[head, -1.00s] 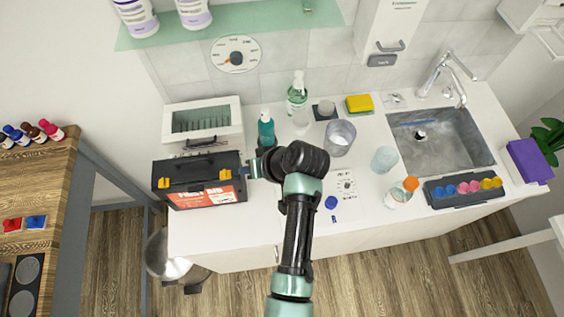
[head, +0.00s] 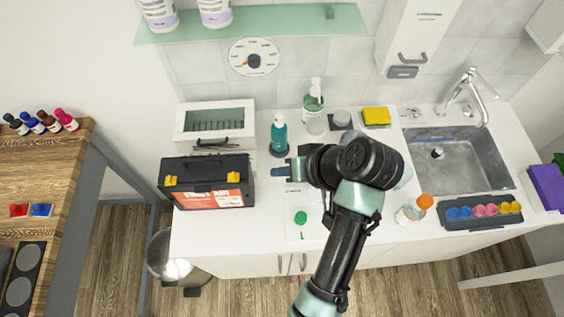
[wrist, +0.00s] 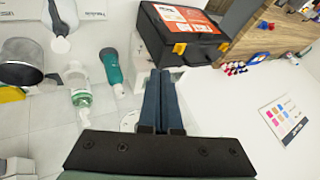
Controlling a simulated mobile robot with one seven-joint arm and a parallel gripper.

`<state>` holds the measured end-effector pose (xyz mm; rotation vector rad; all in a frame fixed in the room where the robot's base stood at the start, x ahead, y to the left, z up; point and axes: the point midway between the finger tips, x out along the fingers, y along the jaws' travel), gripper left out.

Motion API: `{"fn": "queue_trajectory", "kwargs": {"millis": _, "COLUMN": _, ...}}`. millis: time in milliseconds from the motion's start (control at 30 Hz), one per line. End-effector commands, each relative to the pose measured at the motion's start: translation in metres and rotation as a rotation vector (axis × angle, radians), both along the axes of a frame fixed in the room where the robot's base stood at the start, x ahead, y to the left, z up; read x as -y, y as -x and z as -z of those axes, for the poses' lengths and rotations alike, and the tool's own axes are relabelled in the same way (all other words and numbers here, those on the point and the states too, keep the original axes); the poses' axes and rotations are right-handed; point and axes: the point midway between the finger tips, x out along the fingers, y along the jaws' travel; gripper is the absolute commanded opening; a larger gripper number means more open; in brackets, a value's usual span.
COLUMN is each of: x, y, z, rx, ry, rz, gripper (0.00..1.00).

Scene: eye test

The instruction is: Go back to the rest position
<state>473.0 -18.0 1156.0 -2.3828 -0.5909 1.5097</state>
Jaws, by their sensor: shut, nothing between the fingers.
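My gripper (head: 281,171) is shut and empty above the white counter (head: 250,236), just right of the black toolbox (head: 206,195) and apart from it. In the wrist view its two dark blue fingers (wrist: 162,98) lie together with nothing between them. The toolbox, with yellow latches and an orange-red label, also shows at the top of the wrist view (wrist: 183,32). My arm reaches in from the bottom of the head view and hides part of the middle of the counter.
A teal pump bottle (head: 279,134) stands close behind my gripper. A clear pump bottle (head: 313,101), yellow sponge (head: 376,116) and white open-fronted box (head: 214,106) stand at the back. An orange-capped jar (head: 412,210), a dark tray (head: 482,214) and the sink (head: 460,170) are right.

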Motion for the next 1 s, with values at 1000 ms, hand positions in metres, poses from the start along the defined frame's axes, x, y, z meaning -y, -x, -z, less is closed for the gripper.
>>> {"fn": "queue_trajectory", "kwargs": {"millis": 1000, "x": -0.001, "y": -0.058, "z": -0.4, "rx": 1.485, "ry": 0.181, "rz": 0.501, "gripper": 0.0}}
